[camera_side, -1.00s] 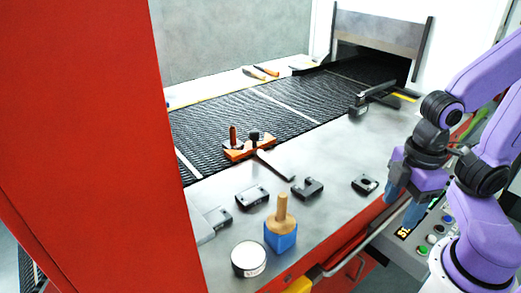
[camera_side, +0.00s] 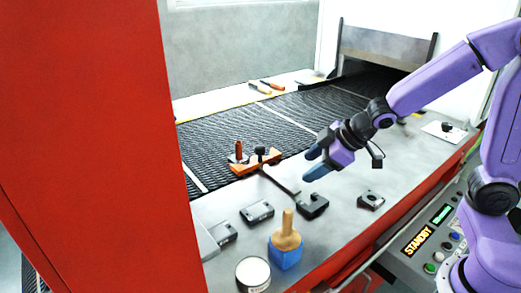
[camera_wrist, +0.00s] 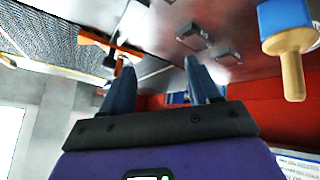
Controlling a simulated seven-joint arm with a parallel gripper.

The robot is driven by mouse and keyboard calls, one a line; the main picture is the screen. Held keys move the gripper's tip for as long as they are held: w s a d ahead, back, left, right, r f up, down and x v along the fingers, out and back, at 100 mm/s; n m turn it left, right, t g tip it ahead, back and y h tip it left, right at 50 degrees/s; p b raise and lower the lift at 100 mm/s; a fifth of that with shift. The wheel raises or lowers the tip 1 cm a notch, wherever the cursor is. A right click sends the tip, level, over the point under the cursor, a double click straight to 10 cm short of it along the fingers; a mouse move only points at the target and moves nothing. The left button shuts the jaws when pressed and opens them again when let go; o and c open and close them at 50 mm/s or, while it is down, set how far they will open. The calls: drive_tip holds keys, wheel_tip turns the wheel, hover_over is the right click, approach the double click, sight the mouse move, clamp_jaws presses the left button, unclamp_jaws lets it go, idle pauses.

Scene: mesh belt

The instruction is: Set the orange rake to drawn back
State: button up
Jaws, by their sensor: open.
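The orange rake (camera_side: 243,168) lies at the near edge of the dark mesh belt (camera_side: 225,138). It has a reddish-brown upright peg, a dark knob and a dark rod reaching forward over the metal ledge. My gripper (camera_side: 308,164) is open and empty, with blue fingers just right of the rake and above the ledge, apart from it.
Grey blocks stand along the ledge (camera_side: 340,225), including a notched one (camera_side: 313,206) near the rod's end. A blue block with a wooden handle (camera_side: 286,248) and a white round tin (camera_side: 253,273) are in front. A tall red panel (camera_side: 90,140) blocks the left.

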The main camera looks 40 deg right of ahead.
drive_tip(key=w+d+t+y, duration=0.2)
drive_tip(key=w+d, duration=0.3)
drive_tip(key=w, duration=0.4)
drive_tip(key=y, duration=0.4)
approach(260, 146)
drive_tip(key=shift+t+y, duration=0.3)
drive_tip(key=x, duration=0.3)
drive_tip(key=f+x, duration=0.1)
drive_tip(key=x, duration=0.6)
drive_tip(key=shift+s+f, duration=0.2)
drive_tip(key=shift+f, duration=0.05)
drive_tip(key=shift+d, duration=0.1)
clamp_jaws()
